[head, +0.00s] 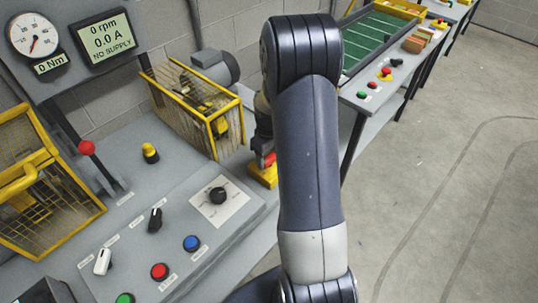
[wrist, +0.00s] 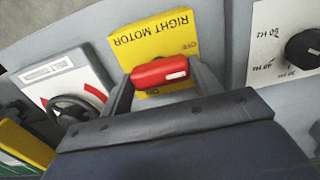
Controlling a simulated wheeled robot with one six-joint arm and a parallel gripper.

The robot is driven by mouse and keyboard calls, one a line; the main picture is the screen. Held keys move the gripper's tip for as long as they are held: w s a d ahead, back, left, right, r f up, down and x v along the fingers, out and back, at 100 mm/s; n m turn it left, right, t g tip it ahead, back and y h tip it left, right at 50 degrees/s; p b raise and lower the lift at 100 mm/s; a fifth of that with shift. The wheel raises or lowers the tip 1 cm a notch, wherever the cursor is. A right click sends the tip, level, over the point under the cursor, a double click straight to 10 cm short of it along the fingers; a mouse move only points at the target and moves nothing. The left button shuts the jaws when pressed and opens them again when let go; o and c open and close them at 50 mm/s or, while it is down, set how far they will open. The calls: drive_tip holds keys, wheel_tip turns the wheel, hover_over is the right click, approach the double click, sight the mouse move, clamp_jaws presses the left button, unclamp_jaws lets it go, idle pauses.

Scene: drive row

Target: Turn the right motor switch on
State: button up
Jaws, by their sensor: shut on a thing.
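The right motor switch has a red handle (wrist: 160,72) on a yellow plate (wrist: 155,38) marked RIGHT MOTOR, upside down in the wrist view. An OFF mark shows beyond the handle's right part, and another mark, partly covered, sits just below the handle. The handle lies nearly level across the picture. My gripper (wrist: 163,82) is shut on the handle, one finger at each end. In the head view the red handle (head: 269,159) and yellow plate (head: 262,174) show just left of my forearm, which hides part of them.
A black rotary switch (wrist: 72,108) on a white plate is left of the yellow plate; a black Hz knob (wrist: 304,48) is right. In the head view, a yellow cage (head: 197,105), a red-knobbed lever (head: 87,148) and several buttons share the bench. Open floor lies right.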

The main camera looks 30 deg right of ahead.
drive_tip(key=shift+c, duration=0.5)
drive_tip(key=shift+m, duration=0.3)
drive_tip(key=m+b, duration=0.1)
drive_tip(key=m, duration=0.2)
drive_tip(key=shift+b, duration=0.35)
drive_tip(key=m+b, duration=0.1)
drive_tip(key=m, duration=0.4)
drive_tip(key=shift+b, duration=0.3)
drive_tip(key=m+b, duration=0.1)
drive_tip(key=m, duration=0.3)
drive_tip(key=shift+m, duration=0.4)
drive_tip(key=shift+m+b, duration=0.3)
drive_tip(key=shift+m, duration=1.9)
drive_tip(key=o, duration=1)
drive_tip(key=shift+r, duration=0.1)
